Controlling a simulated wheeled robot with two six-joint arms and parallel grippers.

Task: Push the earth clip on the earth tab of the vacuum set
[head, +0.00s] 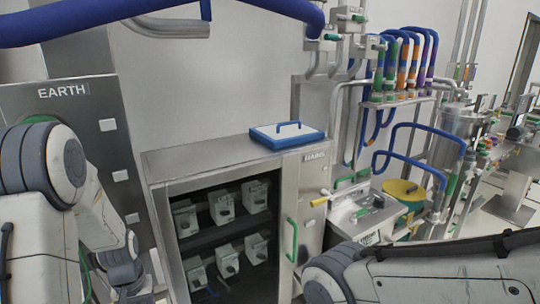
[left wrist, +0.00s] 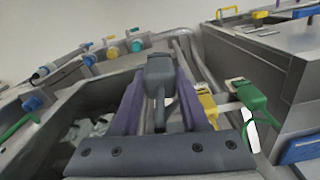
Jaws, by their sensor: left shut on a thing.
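In the left wrist view my left gripper (left wrist: 161,75) has two purple fingers, shut on a dark grey block-like piece (left wrist: 160,68), which looks like the earth clip. Its lower end points down between the fingers. In the head view my left arm comes in at the left, and its gripper is out of sight below. A tall grey panel marked EARTH (head: 63,92) stands behind that arm, with several pale square plates (head: 108,125) on it. I cannot make out the vacuum set's earth tab for certain. My right arm shows at the bottom right; its gripper is not in view.
A steel cabinet (head: 222,152) with several small grey boxes inside stands in the middle, with a blue-edged lid (head: 287,134) on top. In the left wrist view a yellow handle (left wrist: 206,106) and a green handle (left wrist: 256,101) stand close right of the fingers.

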